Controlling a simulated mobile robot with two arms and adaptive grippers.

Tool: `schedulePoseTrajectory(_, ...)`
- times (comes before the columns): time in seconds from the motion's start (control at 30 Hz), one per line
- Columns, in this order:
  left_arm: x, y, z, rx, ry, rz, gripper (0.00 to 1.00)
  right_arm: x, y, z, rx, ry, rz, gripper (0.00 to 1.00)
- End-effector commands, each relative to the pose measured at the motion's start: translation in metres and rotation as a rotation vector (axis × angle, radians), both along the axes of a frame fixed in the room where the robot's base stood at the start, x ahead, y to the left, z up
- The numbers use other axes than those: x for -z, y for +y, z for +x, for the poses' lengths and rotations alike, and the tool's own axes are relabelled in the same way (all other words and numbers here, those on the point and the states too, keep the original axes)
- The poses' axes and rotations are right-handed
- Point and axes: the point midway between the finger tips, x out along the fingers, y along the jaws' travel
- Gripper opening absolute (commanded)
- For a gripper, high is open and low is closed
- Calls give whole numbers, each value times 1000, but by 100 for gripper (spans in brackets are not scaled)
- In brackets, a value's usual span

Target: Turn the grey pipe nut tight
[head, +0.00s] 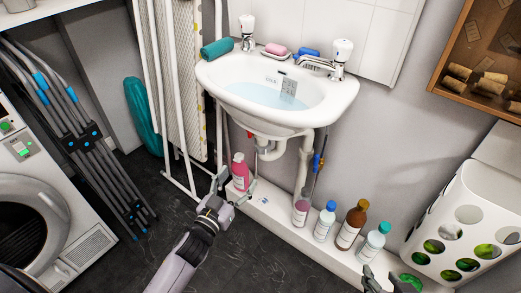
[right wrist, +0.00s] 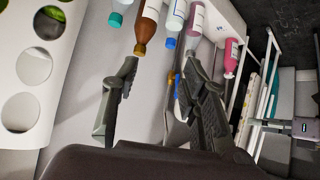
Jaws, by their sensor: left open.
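The white basin (head: 275,90) holds water, and a pale trap pipe (head: 270,152) hangs beneath it. The grey nut is too small to tell apart from the pipework. My left gripper (head: 235,186) is open, low in front of the shelf and below the trap, apart from the pipe. Its fingers overlap the lower part of a pink bottle (head: 239,168) in the head view; I cannot tell if they touch. My right gripper (head: 382,284) is partly cut off at the lower edge. The right wrist view shows its two fingers (right wrist: 160,78) spread and empty.
Several bottles, including a brown one (head: 352,225), stand along the white ledge (head: 280,207). A white bin with round holes (head: 465,215) stands right. A washing machine (head: 40,215) and folded rack (head: 85,140) are left. A blue-handled valve (head: 318,162) is right of the trap. Dark floor is open in front.

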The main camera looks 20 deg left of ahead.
Motion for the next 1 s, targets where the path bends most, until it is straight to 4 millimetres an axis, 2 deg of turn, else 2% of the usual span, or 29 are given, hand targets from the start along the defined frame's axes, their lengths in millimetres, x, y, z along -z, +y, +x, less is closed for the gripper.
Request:
schedulePoseTrajectory(0.27, 1, -8, 57, 1, -2, 2, 67, -31, 14, 35, -17, -237, 55, 40)
schedulePoseTrajectory(0.6, 2, -16, 118, 1, 0, 2, 67, -87, 30, 64, -39, -558, 132, 40)
schedulePoseTrajectory(0.8, 2, -20, 141, 0, 1, 1, 67, -115, 36, 69, -47, -706, 168, 40)
schedulePoseTrajectory(1.0, 1, -21, 151, 0, 2, 1, 67, -129, 38, 70, -51, -774, 186, 40)
